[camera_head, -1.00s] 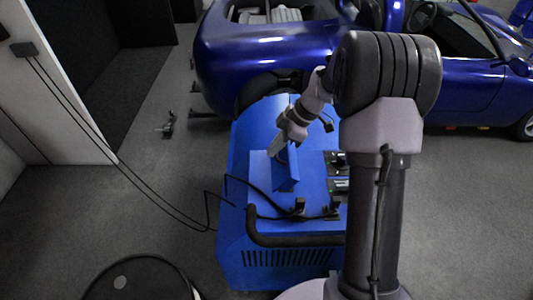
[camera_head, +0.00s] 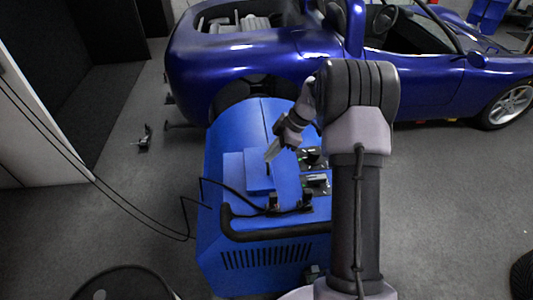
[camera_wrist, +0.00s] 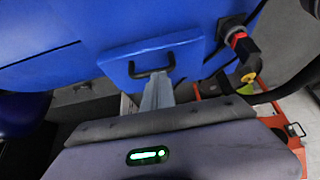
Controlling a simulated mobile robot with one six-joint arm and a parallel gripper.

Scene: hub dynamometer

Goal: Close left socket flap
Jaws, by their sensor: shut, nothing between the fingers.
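A blue flap (camera_head: 259,171) with straight edges sits on top of the blue dynamometer housing (camera_head: 225,235). How far it stands open is hard to tell. In the wrist view a blue panel with a black handle (camera_wrist: 152,62), seemingly this flap (camera_wrist: 190,58), lies just beyond my fingers. My gripper (camera_head: 271,152) is shut and empty, its tips at the flap's upper edge in the head view. In the wrist view my gripper (camera_wrist: 157,93) overlaps the panel's lower edge below the handle; contact is unclear. The socket under the flap is not visible.
Black sockets or connectors (camera_head: 314,184) sit right of the flap. A black cable (camera_head: 232,190) and a thick black bar (camera_head: 270,236) lie in front. A black and red plug (camera_wrist: 243,48) shows in the wrist view. A blue car (camera_head: 250,60) stands behind.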

